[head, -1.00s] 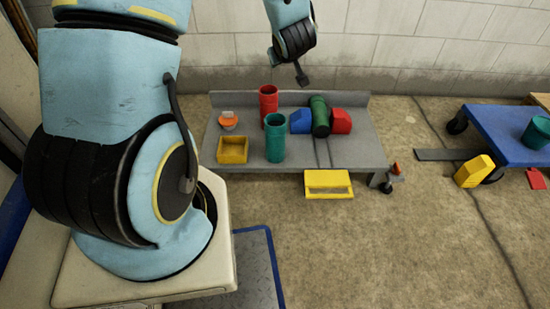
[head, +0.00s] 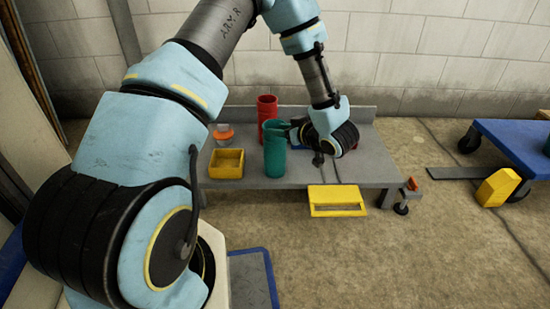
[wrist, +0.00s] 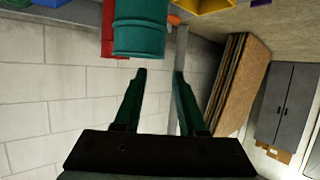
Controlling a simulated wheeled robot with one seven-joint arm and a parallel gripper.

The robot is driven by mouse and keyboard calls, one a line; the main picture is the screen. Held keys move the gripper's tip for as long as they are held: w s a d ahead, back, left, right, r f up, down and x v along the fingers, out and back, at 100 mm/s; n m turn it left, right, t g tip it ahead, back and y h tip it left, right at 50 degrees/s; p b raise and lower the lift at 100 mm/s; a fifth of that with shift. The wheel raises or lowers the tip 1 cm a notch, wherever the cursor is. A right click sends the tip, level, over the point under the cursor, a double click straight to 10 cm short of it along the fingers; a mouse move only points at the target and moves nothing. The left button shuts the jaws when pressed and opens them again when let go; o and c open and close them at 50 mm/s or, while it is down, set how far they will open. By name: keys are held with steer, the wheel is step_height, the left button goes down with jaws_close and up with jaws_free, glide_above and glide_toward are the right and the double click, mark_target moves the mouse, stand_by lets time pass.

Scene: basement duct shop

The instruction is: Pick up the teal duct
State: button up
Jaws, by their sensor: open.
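The teal duct (head: 275,152) stands upright on the grey low bench, with the red duct behind it. In the wrist view the teal duct (wrist: 140,30) is at the top, just beyond my fingertips and a little left of their middle. My gripper (wrist: 160,72) is open, with nothing between its two fingers. In the head view my wrist is just right of the teal duct's upper part, and dark parts reach left toward it. Whether a finger touches the duct I cannot tell.
The red duct (head: 267,108) stands close behind. A yellow bin (head: 226,164) and an orange-and-grey item (head: 222,133) are to the left on the grey bench (head: 250,182). A yellow piece (head: 337,201) is at its front edge. A blue cart (head: 520,150) stands at right.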

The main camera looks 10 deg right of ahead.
steer(key=b, duration=0.3)
glide_above(274, 147)
steer(key=a, duration=0.2)
step_height(274, 147, down, 3)
steer(key=shift+w+d+r, duration=0.15)
steer(key=shift+w+r, duration=0.05)
steer(key=shift+w, duration=0.3)
jaws_close()
stand_by(0.7)
